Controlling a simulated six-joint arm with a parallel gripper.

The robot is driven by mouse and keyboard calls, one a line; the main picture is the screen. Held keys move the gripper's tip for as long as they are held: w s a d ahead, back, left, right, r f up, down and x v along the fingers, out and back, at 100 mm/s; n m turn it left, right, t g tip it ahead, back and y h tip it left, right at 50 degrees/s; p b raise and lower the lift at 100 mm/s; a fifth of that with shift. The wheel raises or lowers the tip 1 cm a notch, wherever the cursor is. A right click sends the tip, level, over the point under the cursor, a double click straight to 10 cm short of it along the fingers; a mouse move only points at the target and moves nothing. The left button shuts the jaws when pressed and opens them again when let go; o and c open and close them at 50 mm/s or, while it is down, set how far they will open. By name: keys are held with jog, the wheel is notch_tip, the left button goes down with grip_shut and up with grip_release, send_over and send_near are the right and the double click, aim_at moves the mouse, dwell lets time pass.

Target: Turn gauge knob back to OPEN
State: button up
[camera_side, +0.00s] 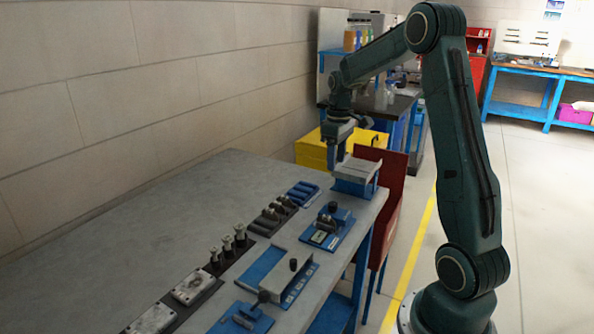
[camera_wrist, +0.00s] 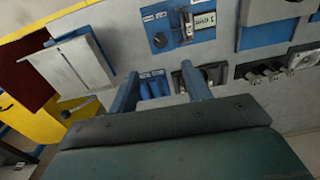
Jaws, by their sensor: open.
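A blue fixture (camera_side: 322,237) with a black round knob (camera_side: 333,207) and small white label plates stands near the table's right edge. In the wrist view the same fixture (camera_wrist: 205,33) is at the top, with its black knob (camera_wrist: 160,40) beside a metal part. I take this as the gauge knob; its label text and setting are too small to read. My gripper (camera_side: 336,160) is over the far end of the table, beyond the fixture and apart from the knob. In the wrist view my gripper (camera_wrist: 160,72) has its two fingers spread with nothing held.
A grey-topped blue block (camera_side: 356,170) stands close to my gripper at the table's far end. Blue cylinders (camera_side: 303,192) lie in a holder nearby. Another blue fixture (camera_side: 290,268) with a sloped grey plate is nearer the camera. The table's left side (camera_side: 130,240) is clear.

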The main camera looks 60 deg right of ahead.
aim_at(333, 204)
jog(key=shift+f, duration=0.1)
notch_tip(333, 204, down, 14)
jog(key=shift+a+r, duration=0.1)
jog(key=shift+r, duration=0.15)
dwell(0.5)
jog(key=c, duration=1)
